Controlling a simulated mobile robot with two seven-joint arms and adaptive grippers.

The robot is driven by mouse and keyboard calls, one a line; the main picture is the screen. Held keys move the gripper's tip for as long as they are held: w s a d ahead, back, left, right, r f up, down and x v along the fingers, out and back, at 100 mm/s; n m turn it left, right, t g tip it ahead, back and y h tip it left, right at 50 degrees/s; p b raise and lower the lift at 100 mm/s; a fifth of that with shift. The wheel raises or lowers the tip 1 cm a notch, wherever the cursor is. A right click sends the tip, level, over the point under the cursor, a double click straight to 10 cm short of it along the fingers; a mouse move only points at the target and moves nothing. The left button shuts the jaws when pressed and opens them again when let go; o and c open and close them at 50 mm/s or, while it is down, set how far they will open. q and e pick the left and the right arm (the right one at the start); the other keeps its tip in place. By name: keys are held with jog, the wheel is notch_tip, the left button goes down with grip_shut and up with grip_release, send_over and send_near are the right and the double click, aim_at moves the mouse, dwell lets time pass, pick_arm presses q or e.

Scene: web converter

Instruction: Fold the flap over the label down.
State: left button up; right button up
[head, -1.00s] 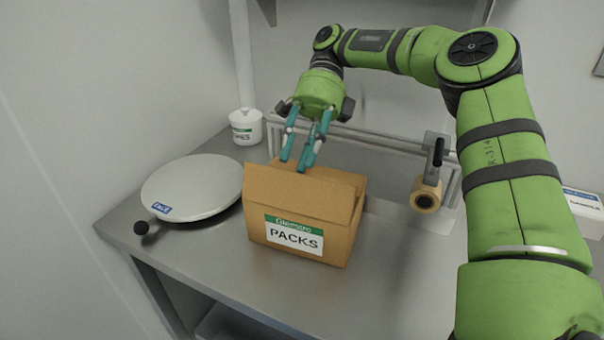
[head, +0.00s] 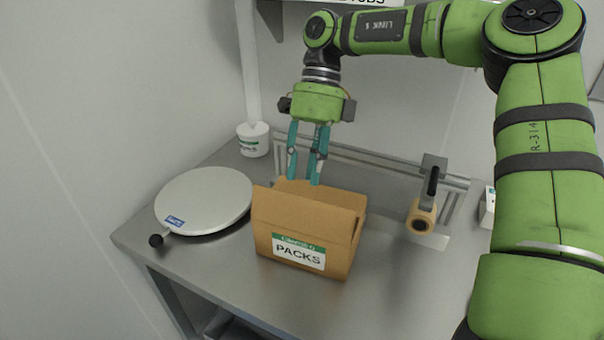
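The brown cardboard box (head: 347,240) stands on the steel table, with a white and green label (head: 299,254) reading PACKS on its front. The flap over the label (head: 300,217) stands up, leaning slightly, along the front top edge. Another flap (head: 322,193) shows behind it at the back of the opening. The inside of the box is mostly hidden. My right gripper (head: 303,181) points down from behind, its two teal fingers apart with nothing between them. Its tips are around the back of the box top; I cannot tell if they touch it. My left gripper is out of view.
A round white plate (head: 204,197) with a black knob lies left of the box. A white tub (head: 253,139) stands behind it. A metal rail (head: 380,167) and a tape roll (head: 420,217) are behind and right. The table front is clear.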

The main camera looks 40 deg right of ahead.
aim_at(301, 204)
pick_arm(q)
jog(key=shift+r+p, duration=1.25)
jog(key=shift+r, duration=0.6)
pick_arm(e)
jog(key=shift+t+h, duration=0.5)
jog(key=shift+x, duration=3.5)
jog(key=shift+w, duration=0.1)
grip_shut()
